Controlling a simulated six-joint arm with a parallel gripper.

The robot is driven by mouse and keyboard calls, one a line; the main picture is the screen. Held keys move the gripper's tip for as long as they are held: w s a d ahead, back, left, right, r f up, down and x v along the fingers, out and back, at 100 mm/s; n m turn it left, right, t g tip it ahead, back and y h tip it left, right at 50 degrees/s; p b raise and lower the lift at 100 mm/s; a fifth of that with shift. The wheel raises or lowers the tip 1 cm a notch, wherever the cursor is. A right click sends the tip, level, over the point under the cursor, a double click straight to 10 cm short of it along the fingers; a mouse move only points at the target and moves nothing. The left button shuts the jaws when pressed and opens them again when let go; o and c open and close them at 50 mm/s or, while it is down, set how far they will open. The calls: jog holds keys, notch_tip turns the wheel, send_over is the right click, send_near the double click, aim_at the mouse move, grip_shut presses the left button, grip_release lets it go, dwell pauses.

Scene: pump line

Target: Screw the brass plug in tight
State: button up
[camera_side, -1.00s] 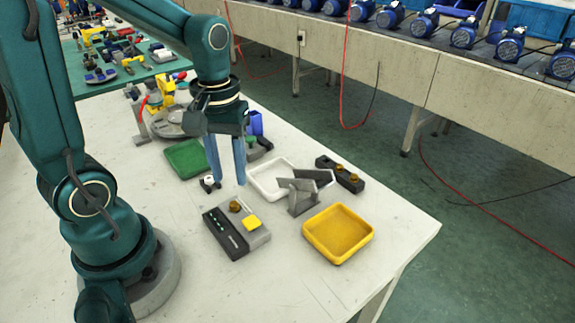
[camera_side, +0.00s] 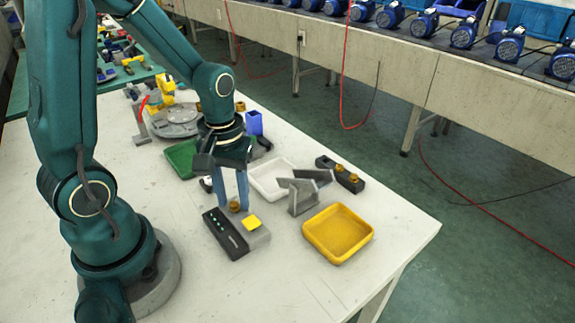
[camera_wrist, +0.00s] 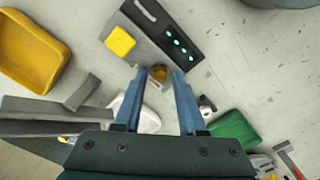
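The brass plug (camera_side: 235,206) sits on the grey block (camera_side: 256,236) with a yellow square and a black panel with green lights. In the wrist view, the plug (camera_wrist: 159,72) lies between the two fingertips of my gripper (camera_wrist: 158,71), with a small gap seeming to show on each side. My gripper (camera_side: 231,204) points down over the block, fingers apart, with the tips close to the plug's height. The thread and hole under the plug are hidden.
A yellow tray (camera_side: 370,233) and a grey angled bracket (camera_side: 302,198) stand right of the block. A white tray (camera_side: 257,186), a green tray (camera_side: 178,157) and a dark block with brass pieces (camera_side: 326,163) lie behind. The table's front is clear.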

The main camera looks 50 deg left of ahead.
grip_shut()
jog(key=m, duration=0.4)
jog(key=shift+m, duration=1.5)
jog(key=shift+m, duration=0.6)
jog(key=m, duration=0.5)
jog(key=shift+m, duration=0.4)
